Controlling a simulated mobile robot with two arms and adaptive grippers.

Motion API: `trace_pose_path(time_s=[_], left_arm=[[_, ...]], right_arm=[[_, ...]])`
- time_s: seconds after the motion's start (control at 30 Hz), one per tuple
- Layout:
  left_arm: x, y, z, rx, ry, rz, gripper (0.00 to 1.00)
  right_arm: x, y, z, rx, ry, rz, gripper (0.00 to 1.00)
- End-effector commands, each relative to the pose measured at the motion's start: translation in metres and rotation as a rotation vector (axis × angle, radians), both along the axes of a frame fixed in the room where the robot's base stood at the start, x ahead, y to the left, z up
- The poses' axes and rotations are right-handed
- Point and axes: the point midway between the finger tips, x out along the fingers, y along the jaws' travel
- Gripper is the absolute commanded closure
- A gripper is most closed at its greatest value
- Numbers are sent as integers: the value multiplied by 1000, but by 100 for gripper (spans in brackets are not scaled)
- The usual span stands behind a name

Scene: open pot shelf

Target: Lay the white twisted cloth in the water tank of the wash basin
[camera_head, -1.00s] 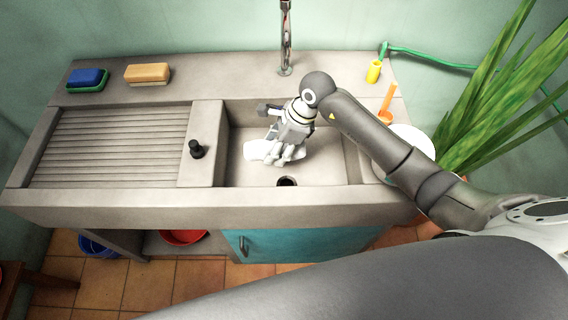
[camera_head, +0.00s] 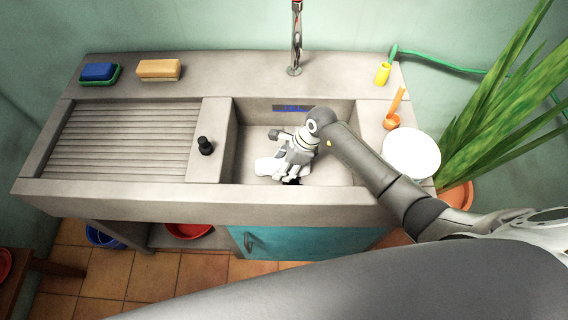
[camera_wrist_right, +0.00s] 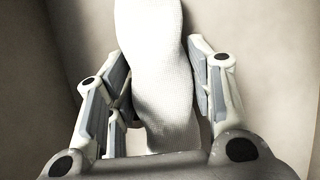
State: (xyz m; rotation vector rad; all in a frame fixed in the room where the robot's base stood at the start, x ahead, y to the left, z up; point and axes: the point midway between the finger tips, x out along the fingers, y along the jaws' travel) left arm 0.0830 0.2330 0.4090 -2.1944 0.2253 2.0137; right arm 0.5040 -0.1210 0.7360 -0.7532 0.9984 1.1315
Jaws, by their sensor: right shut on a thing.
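The white twisted cloth (camera_head: 268,166) is inside the water tank (camera_head: 238,150) of the wash basin, low near the tank floor. In the right wrist view the cloth (camera_wrist_right: 155,60) runs lengthwise between the fingers. My right gripper (camera_head: 290,172) reaches down into the tank and is shut on the cloth; its fingers (camera_wrist_right: 160,90) lie on both sides of it. In the head view the gripper hides part of the cloth and most of the drain hole. Whether the cloth touches the tank floor is hard to tell. My left gripper is not in view.
A ribbed drainboard (camera_head: 125,140) with a black stopper-like knob (camera_head: 205,146) is left of the tank. The tap (camera_head: 296,45) rises behind it.

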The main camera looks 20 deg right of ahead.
Motion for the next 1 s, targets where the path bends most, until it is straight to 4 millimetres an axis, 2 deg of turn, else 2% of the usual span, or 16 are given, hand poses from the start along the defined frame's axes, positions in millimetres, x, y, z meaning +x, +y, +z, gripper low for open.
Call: trace_pose_path(time_s=[0.03, 0.07, 0.2, 0.5, 0.67, 0.77, 1.0], left_arm=[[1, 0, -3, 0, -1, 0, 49], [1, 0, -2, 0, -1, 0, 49], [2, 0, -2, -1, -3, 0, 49], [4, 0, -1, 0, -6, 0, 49], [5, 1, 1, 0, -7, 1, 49], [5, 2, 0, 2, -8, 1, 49], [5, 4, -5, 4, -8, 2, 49]], right_arm=[[1, 0, -3, 0, -1, 1, 81], [0, 0, -2, 0, -1, 0, 49], [0, 0, -1, 0, 0, 0, 31], [0, 0, -1, 0, 0, 0, 30], [0, -3, 6, -2, -2, 0, 30], [-1, -9, 20, -2, -5, 0, 30], [-6, -28, 67, -3, -6, 0, 30]])
